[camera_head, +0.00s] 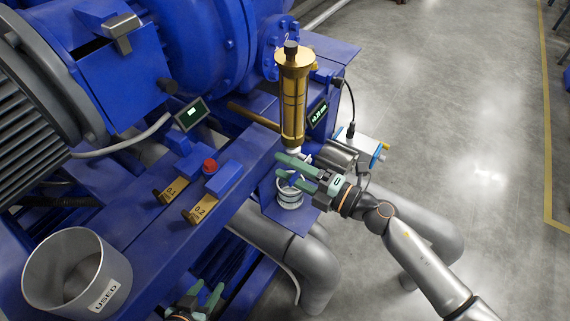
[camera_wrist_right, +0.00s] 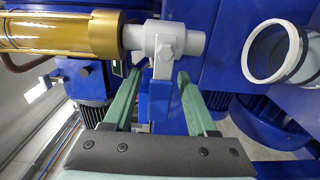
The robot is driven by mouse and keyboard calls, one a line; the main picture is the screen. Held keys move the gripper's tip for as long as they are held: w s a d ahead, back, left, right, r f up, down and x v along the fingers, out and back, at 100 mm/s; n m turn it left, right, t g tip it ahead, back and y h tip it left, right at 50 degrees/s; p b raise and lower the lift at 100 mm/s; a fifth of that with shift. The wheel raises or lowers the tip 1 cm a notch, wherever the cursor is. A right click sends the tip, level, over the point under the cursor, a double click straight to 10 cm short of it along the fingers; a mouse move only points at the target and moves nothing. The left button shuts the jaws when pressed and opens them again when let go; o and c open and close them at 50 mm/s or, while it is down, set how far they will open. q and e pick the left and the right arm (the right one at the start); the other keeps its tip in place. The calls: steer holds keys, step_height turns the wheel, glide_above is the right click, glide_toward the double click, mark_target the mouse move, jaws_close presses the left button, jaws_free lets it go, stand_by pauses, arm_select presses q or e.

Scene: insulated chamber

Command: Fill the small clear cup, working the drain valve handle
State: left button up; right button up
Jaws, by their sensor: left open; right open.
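The brass-coloured sight column (camera_head: 293,95) stands upright with the pale drain valve (camera_wrist_right: 165,42) at its lower end. The valve's handle (camera_wrist_right: 164,68) has a pale upper part and appears to continue into blue between my right fingers. My right gripper (camera_head: 281,167) is open, its fingers around the handle; contact cannot be told. It also shows in the right wrist view (camera_wrist_right: 160,80). The small clear cup (camera_head: 290,197) stands below the valve on a blue ledge, partly hidden by my right fingers; its pale rim shows in the wrist view (camera_wrist_right: 293,54). My left gripper (camera_head: 205,294) is open and empty, low in view.
A grey bin marked USED (camera_head: 35,265) stands at the lower left. Tagged blue blocks and a red button (camera_head: 210,165) sit on the blue beam. A small display (camera_head: 318,113) is right of the column. Grey pipes run below; the floor at right is clear.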

steer(key=shift+w+a, duration=0.2)
steer(key=shift+a, duration=0.1)
steer(key=shift+c, duration=0.4)
jaws_close()
stand_by(0.9)
